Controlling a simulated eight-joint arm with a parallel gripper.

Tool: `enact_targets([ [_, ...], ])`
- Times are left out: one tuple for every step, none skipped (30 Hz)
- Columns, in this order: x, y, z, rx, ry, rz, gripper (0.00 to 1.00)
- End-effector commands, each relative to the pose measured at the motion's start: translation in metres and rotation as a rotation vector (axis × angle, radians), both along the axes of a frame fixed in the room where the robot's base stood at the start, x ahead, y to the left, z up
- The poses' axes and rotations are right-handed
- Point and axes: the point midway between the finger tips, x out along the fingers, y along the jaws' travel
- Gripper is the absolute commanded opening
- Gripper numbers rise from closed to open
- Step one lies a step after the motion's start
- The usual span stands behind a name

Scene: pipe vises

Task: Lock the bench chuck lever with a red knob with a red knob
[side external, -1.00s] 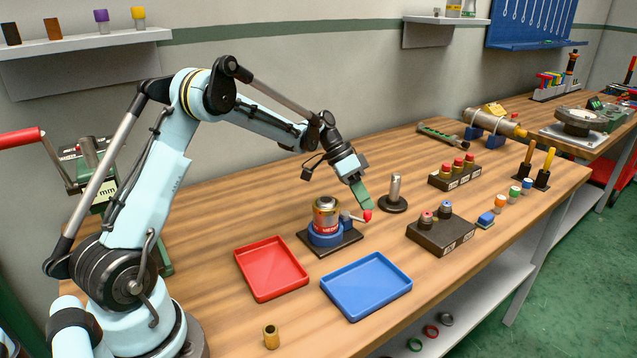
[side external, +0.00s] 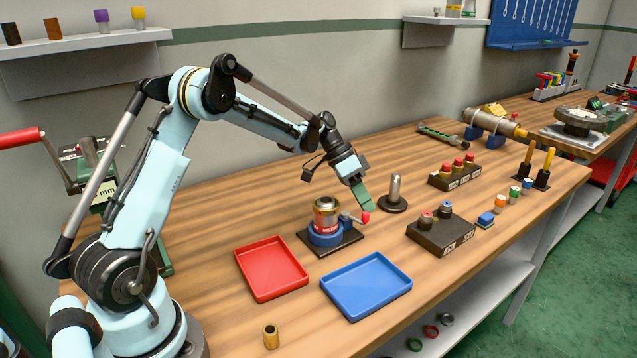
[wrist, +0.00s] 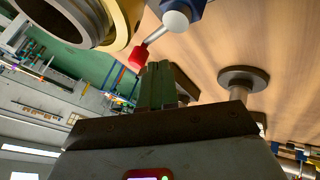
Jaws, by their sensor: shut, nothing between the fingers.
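The bench chuck (side external: 326,236) is a blue ring on a dark base plate, holding a brass and red cylinder (side external: 326,212) upright. Its lever (side external: 351,219) sticks out to the right and ends in a red knob (side external: 366,217). In the wrist view the red knob (wrist: 137,57) sits at the end of a metal rod, just beyond the fingertips. My gripper (side external: 368,208) is shut and empty, with its green fingers (wrist: 155,85) pointing down at the knob. The fingertips are beside the knob; I cannot tell whether they touch it.
A metal post on a round black base (side external: 392,204) stands close right of my gripper. A red tray (side external: 272,293) and a blue tray (side external: 366,312) lie in front. A dark block with two capped pegs (side external: 440,240) stands to the right. A small brass sleeve (side external: 271,337) stands near the front.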

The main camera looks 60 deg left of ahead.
Motion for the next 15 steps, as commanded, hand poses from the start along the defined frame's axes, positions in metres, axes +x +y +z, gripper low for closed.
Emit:
enact_targets([
  [0.002,0.002,0.0,0.0,0.001,0.001,0.0],
  [0.004,0.003,0.0,0.0,0.001,0.001,0.0],
  [0.007,0.006,0.0,0.0,0.001,0.001,0.0],
  [0.009,0.008,0.0,0.0,0.001,0.001,0.0],
  [0.012,0.01,0.0,0.0,0.001,0.002,0.0],
  [0.016,0.014,0.0,0.0,0.001,0.002,0.0],
  [0.019,0.017,0.0,0.0,0.001,0.002,0.0],
  [0.023,0.02,0.0,0.0,0.001,0.002,0.0],
  [0.027,0.024,-0.001,0.0,0.001,0.001,0.0],
  [0.031,0.027,0.0,0.0,0.001,0.001,0.0],
  [0.031,0.03,0.005,-0.001,0.0,0.002,0.0],
  [0.032,0.035,0.012,0.0,0.0,0.002,0.0],
  [0.032,0.039,0.017,0.0,0.0,0.002,0.0],
  [0.033,0.042,0.022,0.0,0.0,0.002,0.0],
  [0.034,0.047,0.027,0.0,0.0,0.002,0.0],
])
